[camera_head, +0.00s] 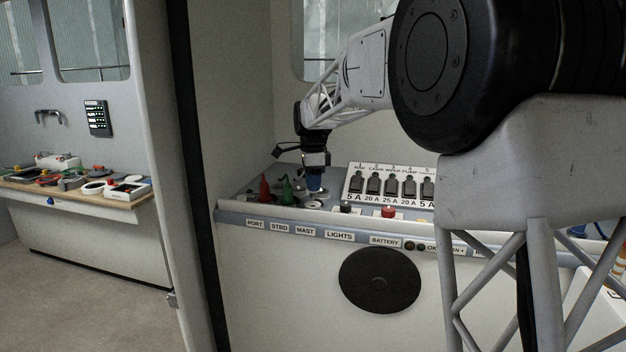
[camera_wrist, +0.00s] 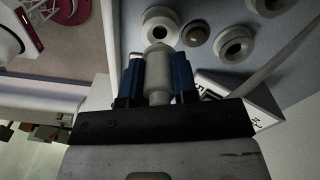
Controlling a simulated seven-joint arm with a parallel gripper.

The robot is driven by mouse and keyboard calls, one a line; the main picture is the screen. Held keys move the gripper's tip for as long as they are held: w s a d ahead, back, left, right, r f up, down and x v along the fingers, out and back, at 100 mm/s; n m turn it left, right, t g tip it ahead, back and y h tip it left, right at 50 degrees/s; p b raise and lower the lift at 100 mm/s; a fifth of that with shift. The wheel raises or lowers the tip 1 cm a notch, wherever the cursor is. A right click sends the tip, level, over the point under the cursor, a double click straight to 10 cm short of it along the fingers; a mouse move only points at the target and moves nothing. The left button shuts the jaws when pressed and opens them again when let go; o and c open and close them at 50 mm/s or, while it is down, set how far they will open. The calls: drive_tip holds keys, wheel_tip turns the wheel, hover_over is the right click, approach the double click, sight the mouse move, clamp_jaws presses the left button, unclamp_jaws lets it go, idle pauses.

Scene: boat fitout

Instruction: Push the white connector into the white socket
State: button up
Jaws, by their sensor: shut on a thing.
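The white connector (camera_wrist: 158,68) is a pale cylinder gripped between the two blue fingers of my gripper (camera_wrist: 156,82) in the wrist view. A pale round socket (camera_wrist: 160,20) shows directly beyond the connector's tip. The tip overlaps the socket's near rim in the picture; I cannot tell whether they touch. In the camera_head view my gripper (camera_head: 315,184) points down over the sloped console, right of a green connector (camera_head: 286,190) and a red connector (camera_head: 264,188). The gripped connector is mostly hidden there by the blue fingers.
Another pale ring socket (camera_wrist: 233,44) and a dark brownish round part (camera_wrist: 195,34) lie beside it. A breaker panel (camera_head: 390,184) stands close to the right of my gripper, with a red button (camera_head: 388,211) in front. A workbench (camera_head: 75,194) with tools is at far left.

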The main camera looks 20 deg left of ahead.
sight(313, 194)
drive_tip(key=shift+f, duration=0.6)
drive_tip(key=shift+f, duration=0.35)
drive_tip(key=shift+f, duration=1)
drive_tip(key=o, duration=1)
drive_tip(key=shift+r, duration=0.1)
drive_tip(key=shift+r, duration=3.8)
drive_tip(key=shift+d, duration=0.1)
